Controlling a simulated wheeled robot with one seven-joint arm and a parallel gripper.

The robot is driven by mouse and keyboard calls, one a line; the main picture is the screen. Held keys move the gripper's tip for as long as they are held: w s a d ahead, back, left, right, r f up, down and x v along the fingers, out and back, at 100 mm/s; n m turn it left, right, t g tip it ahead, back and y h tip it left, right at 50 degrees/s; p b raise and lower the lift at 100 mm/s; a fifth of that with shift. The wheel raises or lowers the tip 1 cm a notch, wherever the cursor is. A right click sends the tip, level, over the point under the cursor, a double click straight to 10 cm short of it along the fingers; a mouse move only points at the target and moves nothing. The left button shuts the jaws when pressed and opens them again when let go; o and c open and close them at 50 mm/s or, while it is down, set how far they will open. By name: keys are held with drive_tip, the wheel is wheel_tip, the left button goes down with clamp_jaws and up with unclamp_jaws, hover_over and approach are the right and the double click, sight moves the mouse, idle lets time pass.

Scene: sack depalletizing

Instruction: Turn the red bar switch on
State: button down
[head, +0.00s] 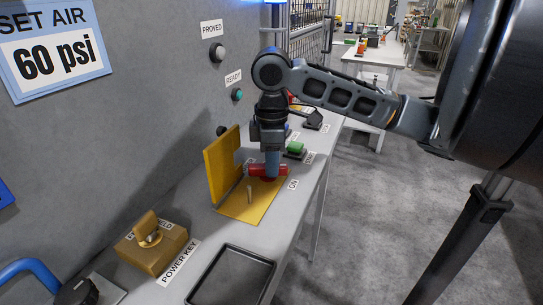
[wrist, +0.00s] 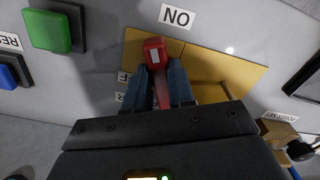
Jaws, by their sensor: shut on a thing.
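The red bar switch (head: 281,171) sits over a yellow base plate on the bench. In the wrist view the red bar (wrist: 154,50) has a white mark, and its far end points roughly toward the ON label (wrist: 177,16). My gripper (head: 271,172) reaches down onto the bar from above. In the wrist view its two blue fingers (wrist: 160,88) are shut on the bar, one on each side. A partly covered label, seemingly OFF (wrist: 122,97), lies beside the left finger. The bar's near end and its pivot are hidden by my gripper.
A yellow upright plate (head: 221,165) stands left of the switch, with a small peg (head: 250,194) on the base. A power key box (head: 150,248) and black tray (head: 233,277) are nearer. A green button (head: 296,147) lies beyond. The grey wall panel is close on the left.

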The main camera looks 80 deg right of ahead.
drive_tip(key=m+p, duration=0.1)
drive_tip(key=m, duration=0.4)
drive_tip(key=shift+a+p, duration=0.15)
drive_tip(key=shift+p, duration=0.2)
idle(0.4)
drive_tip(key=c, duration=1)
unclamp_jaws()
drive_tip(key=shift+o, duration=0.2)
wheel_tip(320, 180, up, 8)
drive_tip(key=shift+f+p, duration=0.1)
drive_tip(key=shift+p, duration=0.5)
